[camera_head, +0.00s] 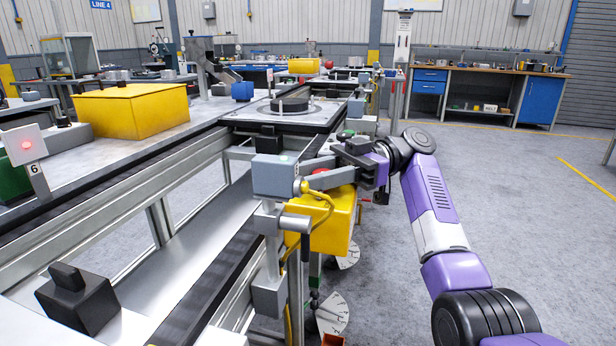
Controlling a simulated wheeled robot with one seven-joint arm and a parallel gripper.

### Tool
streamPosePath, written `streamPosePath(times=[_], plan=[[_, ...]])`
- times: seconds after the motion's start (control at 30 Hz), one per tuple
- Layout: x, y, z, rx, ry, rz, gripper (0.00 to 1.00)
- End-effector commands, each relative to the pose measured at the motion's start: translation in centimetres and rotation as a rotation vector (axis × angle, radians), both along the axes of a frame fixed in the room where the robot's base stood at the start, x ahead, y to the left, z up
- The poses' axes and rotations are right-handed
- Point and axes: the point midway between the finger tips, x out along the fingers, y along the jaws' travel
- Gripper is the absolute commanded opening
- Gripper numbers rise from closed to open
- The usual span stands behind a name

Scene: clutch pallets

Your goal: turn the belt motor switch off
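My gripper (312,174) reaches in from the right, over the front end of the conveyor frame. Its two grey fingers look spread apart, pointing left. A small red part (320,171) shows between them; I cannot tell whether they touch it. A yellow box (330,222) with a yellow cable hangs just below the fingers. A light grey box (273,176) on a post stands at the fingertips and partly hides what lies behind. No label marks the belt motor switch, so I cannot tell for certain which part it is or its setting.
A conveyor (226,277) with dark belts runs along the left and middle. A black block with a raised top (75,298) sits at the lower left. Open floor (500,200) lies right.

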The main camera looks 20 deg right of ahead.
Motion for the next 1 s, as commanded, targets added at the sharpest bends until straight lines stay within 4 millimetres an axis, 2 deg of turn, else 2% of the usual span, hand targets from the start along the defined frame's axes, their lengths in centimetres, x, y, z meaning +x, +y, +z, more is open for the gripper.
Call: streamPosePath(times=[0.03, 0.07, 0.13, 0.17, 0.57, 0.93, 1.0], plan=[[-0.1, 0.1, -0.1, -0.001, 0.0, 0.004, 0.0], [-0.1, 0.1, -0.1, -0.001, 0.0, 0.004, 0.4], [0.0, 0.1, -0.1, -0.001, 0.0, 0.003, 0.54], [0.0, 0.1, -0.1, -0.001, 0.0, 0.003, 0.56], [0.1, -0.5, 0.0, -0.001, 0.0, 0.0, 0.56], [1.0, -5.6, -0.1, -0.004, 0.003, -0.005, 0.56], [1.1, -5.9, -0.1, -0.004, 0.001, 0.003, 0.56]])
